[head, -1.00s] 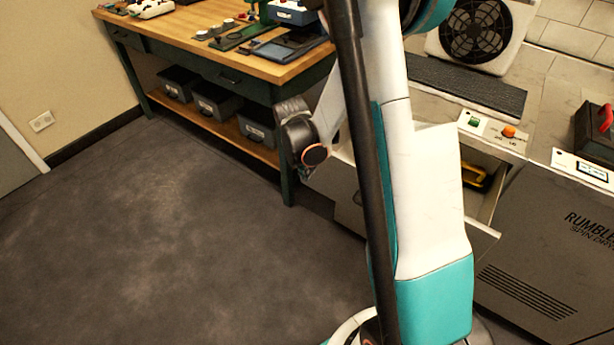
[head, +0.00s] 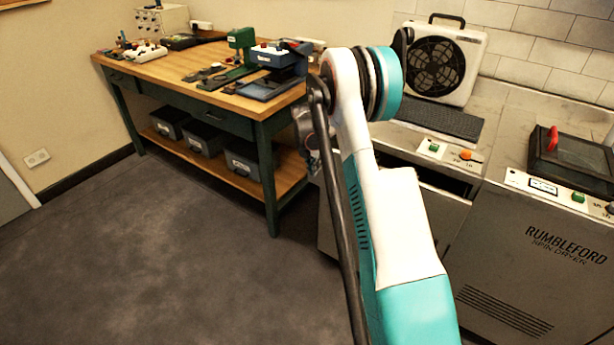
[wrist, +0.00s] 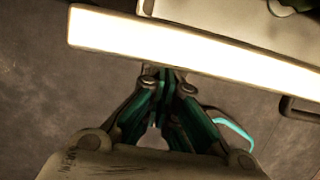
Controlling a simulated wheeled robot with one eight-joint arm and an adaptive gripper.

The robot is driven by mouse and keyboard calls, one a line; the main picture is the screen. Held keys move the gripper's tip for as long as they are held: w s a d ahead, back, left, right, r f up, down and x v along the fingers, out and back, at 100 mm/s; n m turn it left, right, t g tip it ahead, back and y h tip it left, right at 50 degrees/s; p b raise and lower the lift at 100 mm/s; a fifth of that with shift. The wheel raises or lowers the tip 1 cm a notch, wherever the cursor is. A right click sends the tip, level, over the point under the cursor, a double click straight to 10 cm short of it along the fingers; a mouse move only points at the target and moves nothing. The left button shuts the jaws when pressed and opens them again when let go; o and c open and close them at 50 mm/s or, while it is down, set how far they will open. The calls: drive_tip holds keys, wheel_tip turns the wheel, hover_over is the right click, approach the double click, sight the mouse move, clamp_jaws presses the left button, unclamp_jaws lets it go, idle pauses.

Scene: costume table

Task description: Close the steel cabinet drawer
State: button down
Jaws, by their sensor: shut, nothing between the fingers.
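The steel cabinet (head: 400,135) stands right of the workbench, largely behind my arm. Its drawer (head: 447,208) is still out, with a dark opening under the cabinet top; my arm hides much of it. In the wrist view the drawer's front (wrist: 190,45) shows as a bright, slanting strip across the top. My gripper (wrist: 163,74) is shut and empty, its fingertips at the lower edge of that strip. I cannot tell whether they touch it. In the head view my arm hides the fingers.
A wooden-topped workbench (head: 185,65) with tools and lower bins stands at the left. A spin dryer (head: 540,250) stands close on the right. A fan heater (head: 440,60) sits at the back. A dark handle (wrist: 300,108) shows at the right in the wrist view. The floor at left is clear.

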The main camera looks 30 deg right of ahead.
drive_tip(key=w+d, duration=0.3)
drive_tip(key=d, duration=0.6)
drive_tip(key=shift+w+p, duration=0.4)
